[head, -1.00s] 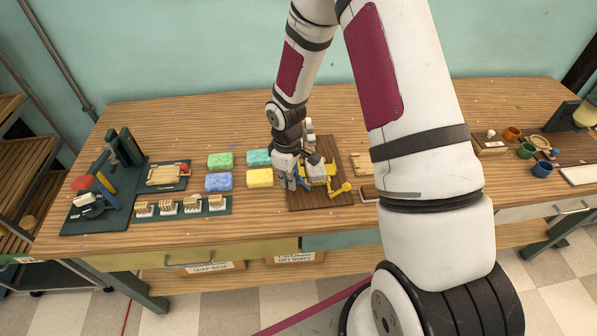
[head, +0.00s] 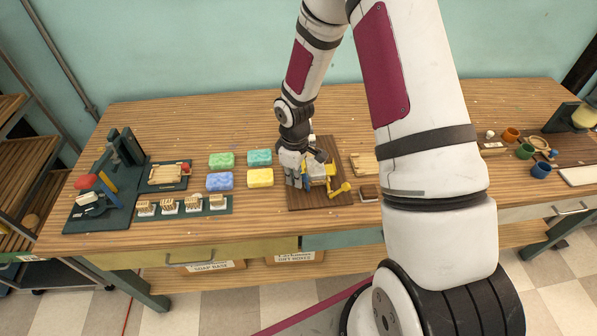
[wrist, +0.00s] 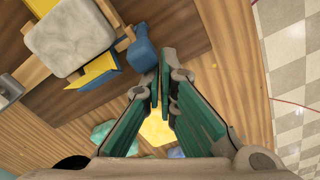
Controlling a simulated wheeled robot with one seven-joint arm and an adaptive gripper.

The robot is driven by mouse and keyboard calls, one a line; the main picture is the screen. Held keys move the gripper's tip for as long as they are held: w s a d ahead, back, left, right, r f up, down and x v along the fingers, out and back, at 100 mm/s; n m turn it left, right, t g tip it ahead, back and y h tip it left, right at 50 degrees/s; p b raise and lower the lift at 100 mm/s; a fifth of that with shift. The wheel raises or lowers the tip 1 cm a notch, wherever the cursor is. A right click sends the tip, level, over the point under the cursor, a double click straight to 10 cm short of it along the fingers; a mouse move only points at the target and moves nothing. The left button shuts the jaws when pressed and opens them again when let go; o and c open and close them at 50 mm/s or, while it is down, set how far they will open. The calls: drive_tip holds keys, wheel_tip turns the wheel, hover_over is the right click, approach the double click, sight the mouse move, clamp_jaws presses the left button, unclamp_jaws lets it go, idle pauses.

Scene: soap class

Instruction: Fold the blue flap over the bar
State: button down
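In the wrist view a pale grey bar (wrist: 70,38) lies in a wooden holder with a yellow flap (wrist: 95,74) along one side. The blue flap (wrist: 142,48) stands out at one end of the holder, next to my gripper's tips. My gripper (wrist: 162,62) has its green fingers close together with nothing visible between the tips. I cannot tell whether they touch the blue flap. In the head view my gripper (head: 298,182) is low over the left part of a dark wooden board (head: 333,203) and hides part of the holder. A yellow flap (head: 341,189) shows to the right.
Green, teal, blue and yellow (head: 260,178) soap blocks lie left of the board. A small brown block (head: 369,191) and a wooden tray (head: 365,163) are to its right. A dark green press stand (head: 110,185) is at the far left. The table's back is clear.

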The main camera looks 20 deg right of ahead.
sight(307, 177)
idle(0.4)
drive_tip(key=shift+s+d+r, duration=0.1)
drive_tip(key=shift+s+d, duration=0.15)
drive_tip(key=shift+d, duration=0.75)
drive_tip(key=shift+s+d+p, duration=0.25)
drive_tip(key=shift+d+p, duration=0.1)
drive_tip(key=shift+d, duration=0.3)
drive_tip(key=shift+w+a+r+p, duration=0.15)
drive_tip(key=shift+r+p, duration=0.25)
drive_tip(key=shift+r, duration=0.75)
drive_tip(key=shift+s+a+r+p, duration=0.1)
drive_tip(key=shift+r+p, duration=0.25)
drive_tip(key=shift+r, duration=0.75)
drive_tip(key=shift+w+a+r+p, duration=0.15)
drive_tip(key=shift+r+p, duration=0.25)
drive_tip(key=shift+r, duration=0.75)
